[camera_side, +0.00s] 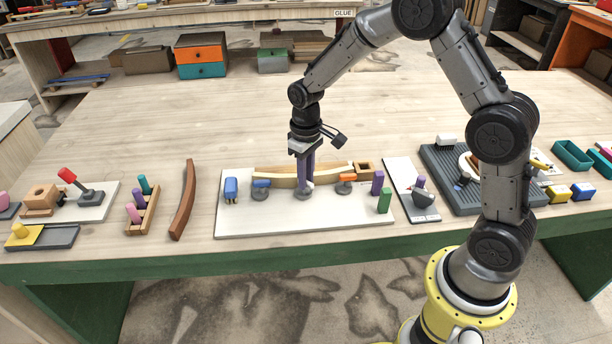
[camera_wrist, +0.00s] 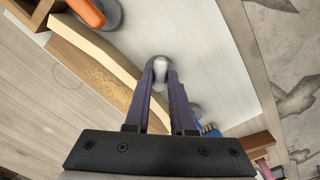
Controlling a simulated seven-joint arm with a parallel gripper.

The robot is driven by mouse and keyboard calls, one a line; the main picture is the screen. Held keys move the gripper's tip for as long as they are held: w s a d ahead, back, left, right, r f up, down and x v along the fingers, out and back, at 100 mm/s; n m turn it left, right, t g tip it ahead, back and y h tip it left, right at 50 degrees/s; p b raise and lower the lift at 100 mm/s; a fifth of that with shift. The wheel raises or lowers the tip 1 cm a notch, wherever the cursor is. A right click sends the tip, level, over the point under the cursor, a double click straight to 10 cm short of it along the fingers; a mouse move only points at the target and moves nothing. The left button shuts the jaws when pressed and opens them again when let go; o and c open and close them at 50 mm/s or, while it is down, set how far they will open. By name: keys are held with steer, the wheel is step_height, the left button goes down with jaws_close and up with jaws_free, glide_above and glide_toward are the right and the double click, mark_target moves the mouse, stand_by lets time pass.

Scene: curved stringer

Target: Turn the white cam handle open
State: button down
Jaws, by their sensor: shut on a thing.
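The white cam handle (camera_wrist: 159,66) sits on a round grey base (camera_side: 304,194) at the front edge of the curved wooden stringer (camera_side: 276,181), in the middle of the white board (camera_side: 335,216). My gripper (camera_side: 305,183) points down over it with purple fingers. In the wrist view my gripper (camera_wrist: 160,72) has its fingertips on both sides of the handle, shut on it. The fingers hide most of the handle in the side view, so its angle is hard to tell.
A clamp with a blue handle (camera_side: 261,183) stands to the left and one with an orange handle (camera_side: 346,177) to the right.

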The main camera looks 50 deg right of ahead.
steer(key=n, duration=0.4)
steer(key=shift+r+n, duration=0.1)
steer(key=shift+n, duration=0.2)
steer(key=shift+w+n, duration=0.1)
steer(key=shift+n, duration=1.8)
steer(key=c, duration=0.8)
jaws_free()
steer(key=shift+o, duration=0.2)
step_height(320, 180, up, 14)
